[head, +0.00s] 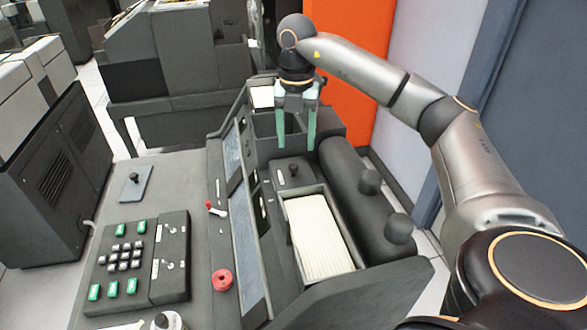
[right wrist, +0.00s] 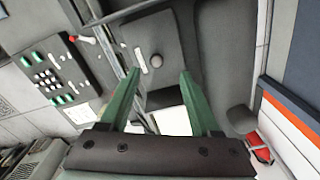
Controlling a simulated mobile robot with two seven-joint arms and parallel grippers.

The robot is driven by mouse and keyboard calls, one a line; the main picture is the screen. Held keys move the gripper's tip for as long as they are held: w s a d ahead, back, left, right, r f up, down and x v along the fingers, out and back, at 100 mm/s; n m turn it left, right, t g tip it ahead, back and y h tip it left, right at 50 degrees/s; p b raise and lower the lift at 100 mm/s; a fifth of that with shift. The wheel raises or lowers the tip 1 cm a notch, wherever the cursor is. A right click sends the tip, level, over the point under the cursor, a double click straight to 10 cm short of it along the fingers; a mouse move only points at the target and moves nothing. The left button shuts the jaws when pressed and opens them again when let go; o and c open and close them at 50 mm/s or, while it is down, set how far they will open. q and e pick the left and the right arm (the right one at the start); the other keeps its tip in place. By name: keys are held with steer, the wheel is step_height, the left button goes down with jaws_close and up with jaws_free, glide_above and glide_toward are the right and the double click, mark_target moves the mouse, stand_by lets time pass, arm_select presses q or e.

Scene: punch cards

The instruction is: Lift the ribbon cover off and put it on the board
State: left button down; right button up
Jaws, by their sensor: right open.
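A dark flat cover with a small round knob (head: 292,178), which I take for the ribbon cover, lies on top of the machine behind the card hopper. It also shows in the right wrist view (right wrist: 139,36), with its knob just beyond my fingertips. My right gripper (head: 296,146) points down above it, open and empty, its green fingers apart. The fingers also show in the right wrist view (right wrist: 161,82). The grey desk board (head: 184,178) lies to the left of the machine. My left gripper is not in view.
A card stack (head: 318,237) sits in the hopper beside a dark roller with knobs (head: 370,215). On the desk are a keypad (head: 123,255), a grey plate with a black knob (head: 136,183) and a red ring (head: 222,279). The desk's back middle is clear.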

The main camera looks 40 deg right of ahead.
mark_target(293, 166)
steer(key=f, duration=0.6)
steer(key=shift+w+a+f, duration=0.1)
steer(key=shift+a+f, duration=0.1)
steer(key=shift+a, duration=0.1)
jaws_close()
stand_by(1.2)
